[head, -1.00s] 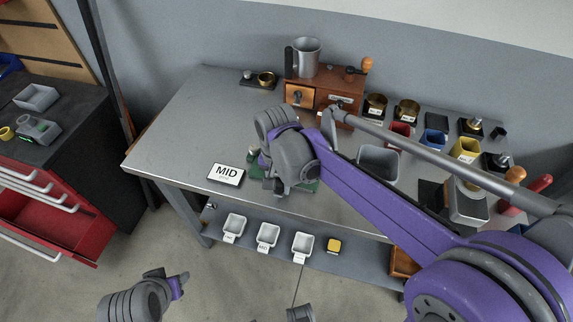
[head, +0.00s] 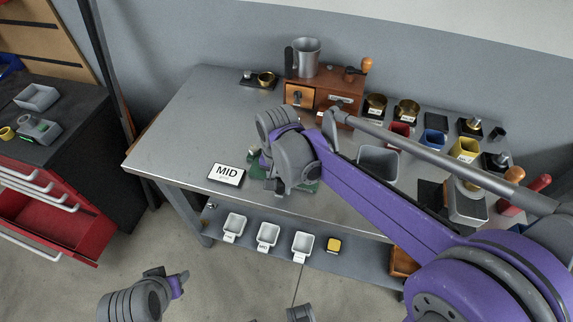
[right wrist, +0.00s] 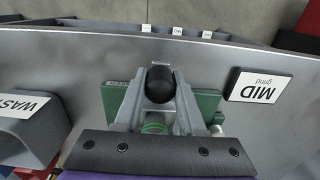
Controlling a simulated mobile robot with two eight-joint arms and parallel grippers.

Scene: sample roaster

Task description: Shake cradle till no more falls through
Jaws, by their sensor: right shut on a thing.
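My right gripper (right wrist: 160,85) is shut on a round black knob (right wrist: 160,82), which shows between the fingers in the right wrist view. Green parts of the shaker (right wrist: 118,100) show on both sides of the fingers, with a green ring below the knob. In the head view only edges of the green base (head: 312,187) show, because my right wrist covers the rest. I cannot see the cradle's inside or any falling grounds. My left gripper (head: 178,286) is low at the left, away from the table, and its jaws are unclear.
A wooden grinder box (head: 318,96) stands behind. Small white trays (head: 268,235) sit on the lower shelf. The table's left part is clear.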

